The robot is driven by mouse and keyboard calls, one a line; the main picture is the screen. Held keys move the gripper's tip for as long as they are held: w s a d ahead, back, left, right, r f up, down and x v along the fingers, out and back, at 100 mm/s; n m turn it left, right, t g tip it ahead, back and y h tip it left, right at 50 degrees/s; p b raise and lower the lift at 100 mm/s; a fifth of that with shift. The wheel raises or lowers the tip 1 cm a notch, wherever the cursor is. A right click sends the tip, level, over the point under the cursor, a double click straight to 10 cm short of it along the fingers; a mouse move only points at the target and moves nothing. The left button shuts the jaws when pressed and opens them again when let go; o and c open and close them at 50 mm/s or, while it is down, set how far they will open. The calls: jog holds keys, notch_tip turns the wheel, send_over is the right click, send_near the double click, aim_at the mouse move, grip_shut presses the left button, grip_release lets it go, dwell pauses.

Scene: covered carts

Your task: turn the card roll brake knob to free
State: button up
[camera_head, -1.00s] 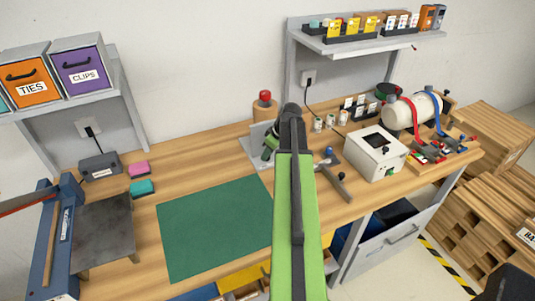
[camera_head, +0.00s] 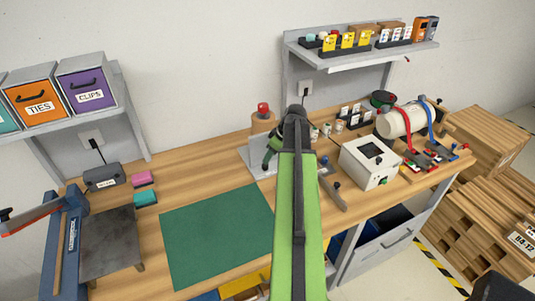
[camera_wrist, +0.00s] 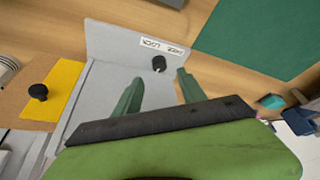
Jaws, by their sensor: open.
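The black brake knob (camera_wrist: 158,64) is on a grey metal bracket (camera_wrist: 115,45), beside a white label that appears upside down. One word on the label looks like LOCK; the rest is hard to read. My gripper (camera_wrist: 160,78) is open, with its green fingers spread to either side of the knob in the wrist view. I cannot tell whether they touch it. In the head view my gripper (camera_head: 272,153) is over the bracket (camera_head: 254,160), and the arm hides the knob. A brown card roll (camera_head: 262,123) with a red top stands behind the bracket.
A green mat (camera_head: 215,235) lies left of the bracket. A white box (camera_head: 368,162) with a screen and a dark-handled tool (camera_head: 333,190) are to the right. In the wrist view, another black knob (camera_wrist: 38,92) sits by a yellow patch (camera_wrist: 60,85).

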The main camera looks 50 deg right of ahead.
jog(key=p+v, duration=0.8)
jog(key=v, duration=0.3)
jog(key=shift+w, duration=0.1)
